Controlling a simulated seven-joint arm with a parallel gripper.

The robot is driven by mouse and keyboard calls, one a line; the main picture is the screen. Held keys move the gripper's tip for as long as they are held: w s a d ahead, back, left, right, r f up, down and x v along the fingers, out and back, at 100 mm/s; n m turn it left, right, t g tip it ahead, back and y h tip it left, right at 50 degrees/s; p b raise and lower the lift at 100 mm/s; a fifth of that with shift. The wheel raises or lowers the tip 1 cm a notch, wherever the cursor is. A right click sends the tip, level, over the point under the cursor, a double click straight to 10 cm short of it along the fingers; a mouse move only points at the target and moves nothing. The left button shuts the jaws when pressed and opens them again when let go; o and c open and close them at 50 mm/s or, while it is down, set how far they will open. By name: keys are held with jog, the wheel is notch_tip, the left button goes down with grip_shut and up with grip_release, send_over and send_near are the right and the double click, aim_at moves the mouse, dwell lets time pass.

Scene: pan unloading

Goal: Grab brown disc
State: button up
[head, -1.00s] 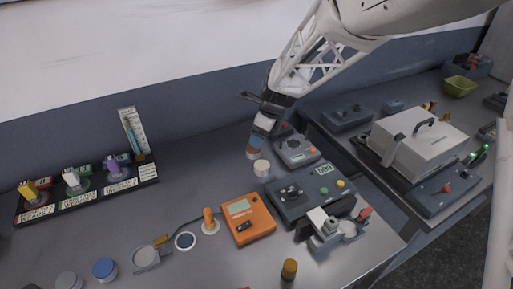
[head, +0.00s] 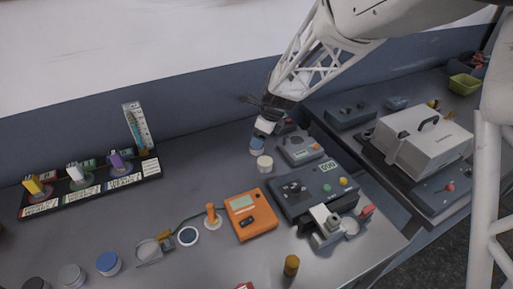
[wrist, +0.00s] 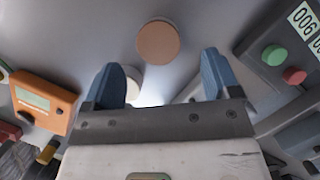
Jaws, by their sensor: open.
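The brown disc (wrist: 158,42) lies on the grey bench, seen from above in the wrist view as a round tan-brown top. My gripper (wrist: 164,72) is open, with its two blue fingers apart and nothing between them. The disc shows beyond the fingertips, roughly in line with the gap and apart from both fingers. In the head view my gripper (head: 257,144) hangs over the bench near the back, and I cannot clearly make out the brown disc beneath it.
A cream disc (head: 264,163) stands close by; in the wrist view it is partly behind the left finger. An orange meter (head: 249,214), a dark device with buttons (head: 312,187) and a smaller grey device (head: 299,148) stand around.

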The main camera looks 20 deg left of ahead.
jog(key=shift+x, duration=2.5)
jog(key=shift+s+a, duration=0.1)
jog(key=shift+a, duration=0.05)
jog(key=c, duration=1.1)
jog(key=shift+o, duration=0.2)
jog(key=shift+r, duration=0.15)
jog(key=shift+r, duration=0.8)
jog(key=shift+s+r, duration=0.1)
jog(key=shift+r, duration=0.85)
jog(key=s+d, duration=0.3)
jog(key=s, duration=0.1)
jog(key=s+d+r, duration=0.1)
jog(key=s+d, duration=0.2)
jog(key=s, duration=0.1)
jog(key=s+d, duration=0.3)
jog(key=s, duration=0.2)
jog(key=shift+r, duration=0.15)
